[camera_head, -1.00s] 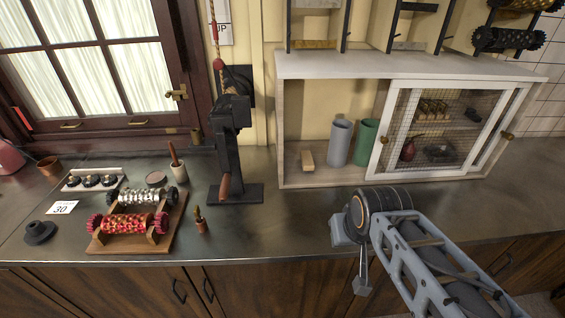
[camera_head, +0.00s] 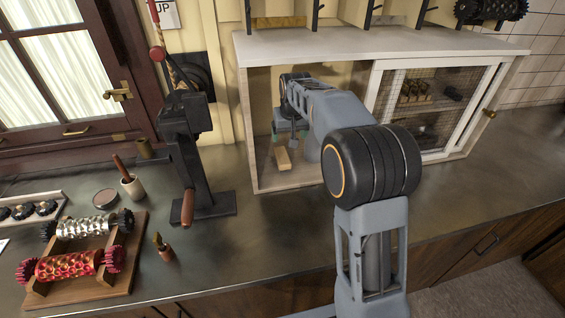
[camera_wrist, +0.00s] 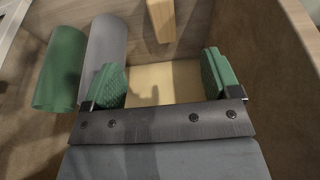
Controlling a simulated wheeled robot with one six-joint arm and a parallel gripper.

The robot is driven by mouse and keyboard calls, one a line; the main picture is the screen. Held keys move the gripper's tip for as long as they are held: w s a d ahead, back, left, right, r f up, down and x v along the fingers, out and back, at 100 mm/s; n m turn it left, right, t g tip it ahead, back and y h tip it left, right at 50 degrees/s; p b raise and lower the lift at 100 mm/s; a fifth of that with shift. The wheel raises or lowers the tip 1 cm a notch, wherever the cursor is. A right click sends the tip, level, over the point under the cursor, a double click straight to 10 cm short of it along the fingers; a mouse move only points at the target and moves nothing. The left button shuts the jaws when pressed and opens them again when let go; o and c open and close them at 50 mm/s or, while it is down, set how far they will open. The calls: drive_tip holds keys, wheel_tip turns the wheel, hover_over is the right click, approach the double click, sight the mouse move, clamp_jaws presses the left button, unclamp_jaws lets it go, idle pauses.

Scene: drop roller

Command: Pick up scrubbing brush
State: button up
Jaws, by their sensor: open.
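The scrubbing brush appears to be the small pale wooden block (camera_head: 282,158) on the floor of the cabinet's open left compartment. In the wrist view the same block (camera_wrist: 160,20) shows at the top edge, beyond the fingertips and roughly in line with the gap between them. My gripper (camera_head: 289,136) is inside the compartment, just above the block in the head view. Its green finger pads (camera_wrist: 168,80) are wide apart with nothing held between them. The block's upper end is cut off or hard to make out in the wrist view.
A grey cylinder (camera_wrist: 103,55) and a green cylinder (camera_wrist: 60,70) stand close beside one finger. The compartment side wall (camera_wrist: 275,95) is near the other. The white cabinet top (camera_head: 300,44) lies above the arm. A black press (camera_head: 190,150) stands left of the cabinet.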

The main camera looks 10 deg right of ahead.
approach(282, 155)
drive_tip(key=x, duration=0.6)
drive_tip(key=shift+d+r, duration=0.1)
drive_tip(key=shift+d, duration=0.05)
drive_tip(key=shift+p+x, duration=0.95)
drive_tip(key=shift+x, duration=2.2)
drive_tip(key=c, duration=1.1)
